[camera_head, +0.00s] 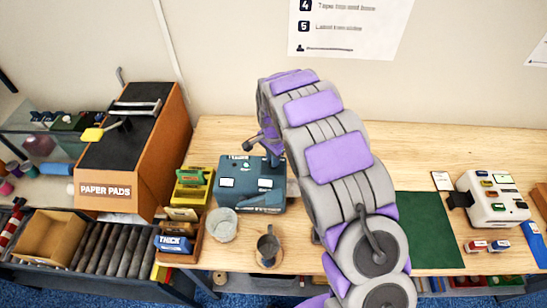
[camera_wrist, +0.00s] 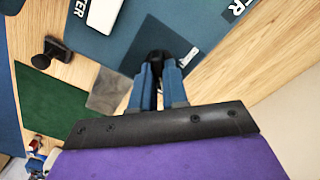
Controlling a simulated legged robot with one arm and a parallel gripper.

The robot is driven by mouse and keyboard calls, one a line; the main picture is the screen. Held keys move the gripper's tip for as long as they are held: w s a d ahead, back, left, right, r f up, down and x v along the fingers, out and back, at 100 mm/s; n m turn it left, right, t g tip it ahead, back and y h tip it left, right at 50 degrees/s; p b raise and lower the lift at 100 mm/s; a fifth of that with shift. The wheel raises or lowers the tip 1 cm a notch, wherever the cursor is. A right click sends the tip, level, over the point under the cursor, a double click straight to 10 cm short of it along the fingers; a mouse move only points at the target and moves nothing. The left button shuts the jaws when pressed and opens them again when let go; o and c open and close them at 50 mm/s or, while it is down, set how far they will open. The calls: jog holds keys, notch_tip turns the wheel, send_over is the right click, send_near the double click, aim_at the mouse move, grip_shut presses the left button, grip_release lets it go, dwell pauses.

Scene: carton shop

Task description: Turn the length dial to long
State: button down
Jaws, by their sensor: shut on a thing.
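The teal machine (camera_head: 250,183) stands on the wooden bench, left of my arm in the head view. It has white labels and a small light on top, and its teal top (camera_wrist: 135,35) fills the upper middle of the wrist view. My gripper (camera_wrist: 157,72) has its blue fingers closed around a black knob (camera_wrist: 158,57) on this machine, which I take to be the length dial. The dial's pointer and setting marks cannot be read. In the head view my arm hides the fingertips and part of the machine.
Yellow and green blocks (camera_head: 192,187) and a paper pad box (camera_head: 135,150) are left.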

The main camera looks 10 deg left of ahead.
jog(key=c, duration=1.1)
grip_release()
jog(key=shift+a, duration=0.25)
jog(key=shift+c, duration=0.2)
jog(key=shift+d+r, duration=0.1)
jog(key=shift+r, duration=0.05)
jog(key=shift+r, duration=0.3)
notch_tip(320, 180, up, 16)
jog(key=shift+r, duration=0.2)
jog(key=shift+w, duration=0.1)
